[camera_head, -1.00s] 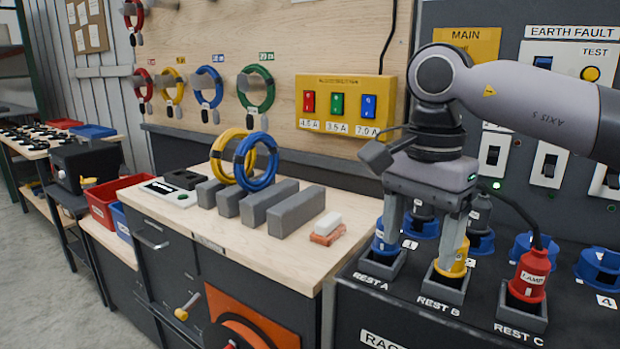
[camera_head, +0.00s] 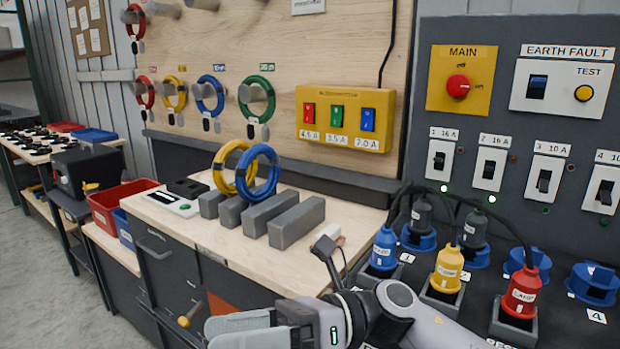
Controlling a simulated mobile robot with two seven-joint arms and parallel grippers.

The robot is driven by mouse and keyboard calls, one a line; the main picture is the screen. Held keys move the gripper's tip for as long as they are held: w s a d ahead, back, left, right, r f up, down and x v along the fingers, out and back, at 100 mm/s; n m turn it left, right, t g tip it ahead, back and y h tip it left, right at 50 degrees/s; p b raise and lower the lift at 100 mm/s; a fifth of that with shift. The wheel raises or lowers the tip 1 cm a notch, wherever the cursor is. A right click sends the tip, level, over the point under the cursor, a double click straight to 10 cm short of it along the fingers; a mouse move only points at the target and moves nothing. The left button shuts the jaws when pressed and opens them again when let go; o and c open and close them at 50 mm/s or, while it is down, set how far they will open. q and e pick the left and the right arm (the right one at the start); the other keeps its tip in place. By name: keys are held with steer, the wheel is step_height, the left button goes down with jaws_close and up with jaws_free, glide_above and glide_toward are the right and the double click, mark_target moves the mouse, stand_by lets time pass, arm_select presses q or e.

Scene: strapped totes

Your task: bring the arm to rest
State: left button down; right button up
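My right gripper (camera_head: 240,330) is at the bottom edge, low in front of the workbench, with its arm coming in from the lower right. Its grey fingers point left and are partly cut off, so I cannot tell whether they are apart. No held thing shows. My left gripper is not in view. A blue plug (camera_head: 384,249), a yellow plug (camera_head: 447,270) and a red plug (camera_head: 521,292) stand upright in their rest holders, clear of the gripper. My arm hides part of the rest labels.
The workbench (camera_head: 290,270) carries grey blocks (camera_head: 297,221), a yellow ring (camera_head: 226,160) and a blue ring (camera_head: 262,165). The switch panel (camera_head: 500,110) stands behind blue sockets (camera_head: 592,284). A red bin (camera_head: 104,205) is at left. Open floor (camera_head: 40,280) lies at lower left.

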steer(key=w+d+f+m+t+h+p, duration=0.15)
steer(key=w+d+f+m+t, duration=0.35)
steer(key=m+t, duration=0.95)
steer(key=w+d+f+m+t+h+p, duration=0.1)
steer(key=w+d+f+m+t+h, duration=0.4)
steer(key=m, duration=1.5)
steer(key=s+d+f+m+g+h+p, duration=0.1)
steer(key=s+d+f+m+h, duration=0.4)
steer(key=s+d+f+m, duration=0.2)
steer(key=s+d+f+m+g+h+p, duration=0.1)
steer(key=s+d+f+m+h, duration=0.3)
steer(key=f, duration=1.2)
steer(key=s+d+m, duration=0.4)
steer(key=s+d, duration=0.2)
steer(key=d, duration=0.1)
steer(key=shift+s+f+h, duration=0.2)
steer(key=shift+s+h, duration=0.15)
